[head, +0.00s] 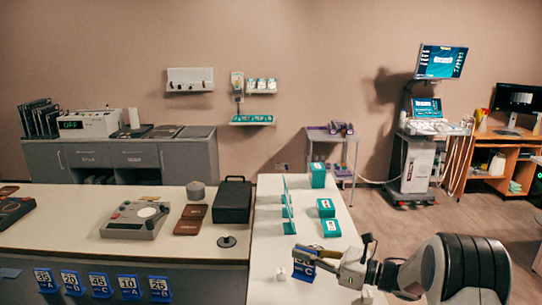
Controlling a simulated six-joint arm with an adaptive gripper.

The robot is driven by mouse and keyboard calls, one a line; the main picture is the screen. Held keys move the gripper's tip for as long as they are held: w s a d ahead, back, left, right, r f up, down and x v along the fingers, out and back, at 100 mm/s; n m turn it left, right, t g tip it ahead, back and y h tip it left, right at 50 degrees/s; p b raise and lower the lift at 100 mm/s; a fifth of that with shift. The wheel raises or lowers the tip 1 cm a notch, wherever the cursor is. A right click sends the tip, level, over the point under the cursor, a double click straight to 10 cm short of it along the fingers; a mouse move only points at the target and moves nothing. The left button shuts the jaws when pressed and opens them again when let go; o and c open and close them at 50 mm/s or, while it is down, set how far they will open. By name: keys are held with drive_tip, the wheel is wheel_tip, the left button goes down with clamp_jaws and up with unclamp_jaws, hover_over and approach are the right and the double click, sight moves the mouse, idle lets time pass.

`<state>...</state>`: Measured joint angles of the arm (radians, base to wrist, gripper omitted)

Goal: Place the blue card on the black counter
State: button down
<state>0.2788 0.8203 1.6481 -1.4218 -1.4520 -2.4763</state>
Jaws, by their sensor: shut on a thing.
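My gripper (318,257) is at the lower right of centre, above the white worktop's right-hand arm. It is shut on a small blue card (303,262) with white markings, partly hidden by the fingers. Whether the card touches the worktop is hard to tell. A grey cabinet with a dark counter top (196,132) stands against the back wall at left; it may be the black counter. Several blue number cards (101,286) stand in a row at the lower left.
The dark counter holds a clock unit (88,123) and black folders (39,119).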

drive_tip(key=d+r+m+t+h, duration=0.9)
drive_tip(key=d+r+h, duration=0.1)
drive_tip(key=d, duration=0.2)
drive_tip(key=s+d+r+m+h, duration=0.1)
drive_tip(key=s+r+h, duration=0.2)
drive_tip(key=s+r, duration=0.5)
drive_tip(key=s+d+r+m+h, duration=0.2)
drive_tip(key=s+r+h, duration=0.1)
drive_tip(key=s+r, duration=0.5)
drive_tip(key=shift+s+d+m+t, duration=0.3)
drive_tip(key=shift+s+t, duration=0.1)
drive_tip(key=shift+s, duration=0.3)
drive_tip(key=shift+a, duration=0.1)
